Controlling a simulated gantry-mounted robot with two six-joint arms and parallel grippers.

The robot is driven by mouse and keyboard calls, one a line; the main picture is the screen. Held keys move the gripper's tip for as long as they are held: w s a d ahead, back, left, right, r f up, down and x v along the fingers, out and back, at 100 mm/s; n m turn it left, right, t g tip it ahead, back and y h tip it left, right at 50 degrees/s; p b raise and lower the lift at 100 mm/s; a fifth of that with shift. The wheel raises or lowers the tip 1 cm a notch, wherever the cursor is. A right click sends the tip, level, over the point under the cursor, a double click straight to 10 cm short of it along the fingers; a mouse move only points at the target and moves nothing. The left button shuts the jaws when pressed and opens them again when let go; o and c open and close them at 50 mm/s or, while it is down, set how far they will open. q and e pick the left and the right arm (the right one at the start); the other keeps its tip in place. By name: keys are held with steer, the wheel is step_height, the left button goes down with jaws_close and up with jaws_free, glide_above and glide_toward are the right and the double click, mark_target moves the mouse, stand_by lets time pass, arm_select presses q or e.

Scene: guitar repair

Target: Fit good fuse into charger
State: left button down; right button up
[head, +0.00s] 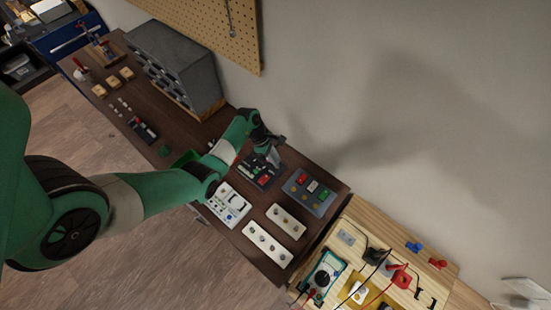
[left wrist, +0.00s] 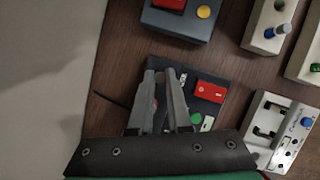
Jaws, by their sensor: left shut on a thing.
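My left gripper (head: 277,158) is over a dark box (head: 249,178), which I take to be the charger. In the left wrist view the gripper (left wrist: 160,74) points at the same dark box (left wrist: 215,78), which has a red rocker switch (left wrist: 211,91) and a green button (left wrist: 196,118). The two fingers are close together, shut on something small. The held thing is mostly hidden between the fingers; I cannot make out a fuse clearly. I cannot tell whether it touches the box. My right gripper is not in view.
A dark panel with coloured parts (head: 310,191) stands to the right of the box. A white device (head: 229,204) and two pale blocks with knobs (head: 286,221) (head: 267,245) lie nearby. A grey drawer cabinet (head: 175,65) stands against the wall. A multimeter (head: 322,278) lies at the lower right.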

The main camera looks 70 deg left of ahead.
arm_select(q)
steer(key=shift+f+b, duration=0.55)
steer(key=shift+f, duration=0.25)
steer(key=shift+c, duration=1.9)
jaws_free()
steer(key=shift+r, duration=0.1)
step_height(320, 180, up, 7)
steer(key=p, duration=0.7)
